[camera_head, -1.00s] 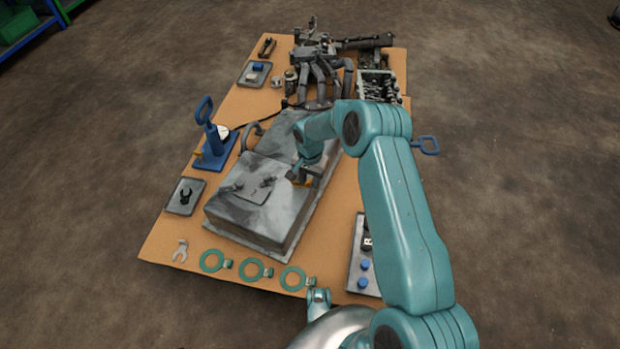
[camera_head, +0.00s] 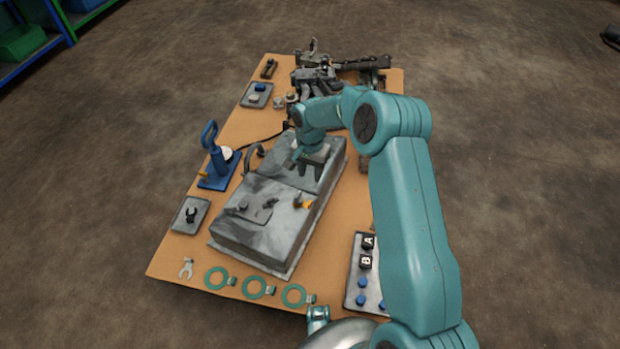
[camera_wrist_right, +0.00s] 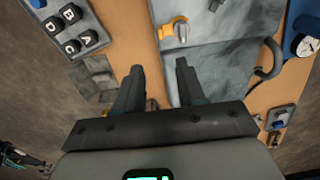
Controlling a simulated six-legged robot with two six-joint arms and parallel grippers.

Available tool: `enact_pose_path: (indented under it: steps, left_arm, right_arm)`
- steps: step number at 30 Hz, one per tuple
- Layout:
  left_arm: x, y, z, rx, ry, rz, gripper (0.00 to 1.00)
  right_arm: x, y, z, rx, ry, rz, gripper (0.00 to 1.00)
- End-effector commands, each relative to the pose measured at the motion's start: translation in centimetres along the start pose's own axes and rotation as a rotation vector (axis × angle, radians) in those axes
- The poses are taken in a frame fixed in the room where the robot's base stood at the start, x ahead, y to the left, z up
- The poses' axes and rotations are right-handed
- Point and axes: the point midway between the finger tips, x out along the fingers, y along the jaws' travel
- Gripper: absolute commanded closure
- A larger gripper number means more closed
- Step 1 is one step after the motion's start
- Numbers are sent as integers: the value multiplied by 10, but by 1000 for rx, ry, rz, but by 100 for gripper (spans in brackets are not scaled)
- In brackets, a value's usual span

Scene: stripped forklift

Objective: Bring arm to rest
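My right arm reaches from the lower right over the table in the head view. Its gripper (camera_head: 311,169) hangs above the far half of the grey metal block. In the right wrist view the two dark fingers (camera_wrist_right: 157,88) are apart with nothing between them. The grey metal block (camera_head: 262,236) lies on the brown table top (camera_head: 180,250). A small orange piece with a grey part (camera_head: 303,202) is on the block, apart from the gripper; it also shows in the right wrist view (camera_wrist_right: 174,27). My left gripper is not in view.
A blue pump with a gauge (camera_head: 214,165) stands at the left edge. Green rings (camera_head: 256,287) lie along the near edge. A tray with lettered blocks and blue knobs (camera_head: 356,283) is at the near right. Dark machine parts (camera_head: 322,78) crowd the far end.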

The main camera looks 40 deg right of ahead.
Motion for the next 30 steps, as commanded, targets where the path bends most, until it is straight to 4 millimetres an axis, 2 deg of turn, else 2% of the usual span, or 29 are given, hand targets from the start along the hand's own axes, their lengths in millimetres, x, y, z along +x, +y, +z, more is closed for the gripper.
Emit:
enact_pose_path:
  steps: [1,4,11,14,17,20,21,23,24,27,30]
  left_arm:
    - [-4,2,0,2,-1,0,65]
    - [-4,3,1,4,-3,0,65]
    - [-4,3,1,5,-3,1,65]
    - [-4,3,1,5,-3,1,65]
    - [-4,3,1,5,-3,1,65]
    - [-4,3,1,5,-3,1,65]
    - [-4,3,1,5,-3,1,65]
    - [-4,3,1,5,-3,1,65]
    - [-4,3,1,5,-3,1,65]
    - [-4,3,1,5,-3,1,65]
    - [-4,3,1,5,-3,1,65]
  right_arm:
    - [-8,0,0,0,0,0,61]
    - [-14,0,0,0,-1,1,61]
    - [-16,0,1,-1,-1,1,61]
    - [-15,-11,12,-30,-5,0,61]
    - [7,-6,54,-85,-80,53,61]
    - [39,5,121,-162,-190,78,61]
    - [51,10,150,-209,-233,70,61]
    - [68,22,194,-285,-294,47,61]
    - [77,30,223,-338,-328,24,61]
    - [91,56,283,-457,-388,-42,61]
    - [95,82,324,-557,-401,-109,61]
